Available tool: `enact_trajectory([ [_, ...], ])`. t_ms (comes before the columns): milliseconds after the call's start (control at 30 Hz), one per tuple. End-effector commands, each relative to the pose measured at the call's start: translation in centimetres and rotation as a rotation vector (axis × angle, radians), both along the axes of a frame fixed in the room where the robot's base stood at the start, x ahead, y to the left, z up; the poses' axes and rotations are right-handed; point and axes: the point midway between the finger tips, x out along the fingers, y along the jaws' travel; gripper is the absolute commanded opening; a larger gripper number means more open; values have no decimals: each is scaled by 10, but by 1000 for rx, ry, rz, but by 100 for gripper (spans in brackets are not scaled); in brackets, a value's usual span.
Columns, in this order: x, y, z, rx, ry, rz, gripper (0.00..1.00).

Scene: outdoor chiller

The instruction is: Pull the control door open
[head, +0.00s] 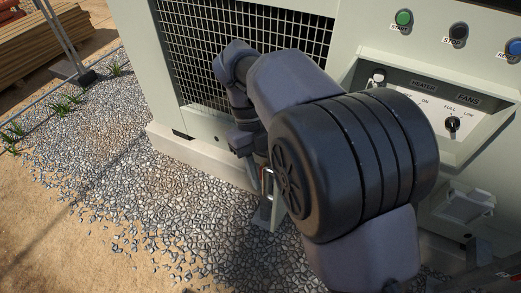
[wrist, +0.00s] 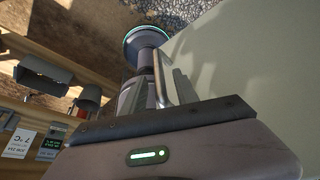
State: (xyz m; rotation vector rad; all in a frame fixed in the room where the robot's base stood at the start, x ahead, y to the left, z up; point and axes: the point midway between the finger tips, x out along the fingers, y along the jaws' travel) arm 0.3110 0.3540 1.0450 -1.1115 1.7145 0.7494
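My gripper (head: 264,205) is low in front of the pale chiller (head: 125,20) in the head view, mostly hidden behind my own dark arm. In the wrist view a bright metal bar, seemingly a handle (wrist: 161,78), stands beside a flat pale panel (wrist: 245,65) that may be the control door. My gripper (wrist: 155,92) is close to this bar, with finger-like grey parts around it. I cannot tell whether the fingers touch or grip it. The door's edges and hinge are not clear in either view.
The chiller has a grille (head: 215,45), a green start button (head: 403,17), a black stop button (head: 458,31) and a recessed panel with a fan knob (head: 452,124). Stacked planks (head: 40,45) are at the far left.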

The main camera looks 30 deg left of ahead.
Motion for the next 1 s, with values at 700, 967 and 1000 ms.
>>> enact_trajectory([
  [700, 26, 57, 154, 1, 0, 0, 36],
  [967, 26, 57, 153, 1, 0, 0, 36],
  [1000, 26, 57, 153, 1, 0, 0, 36],
])
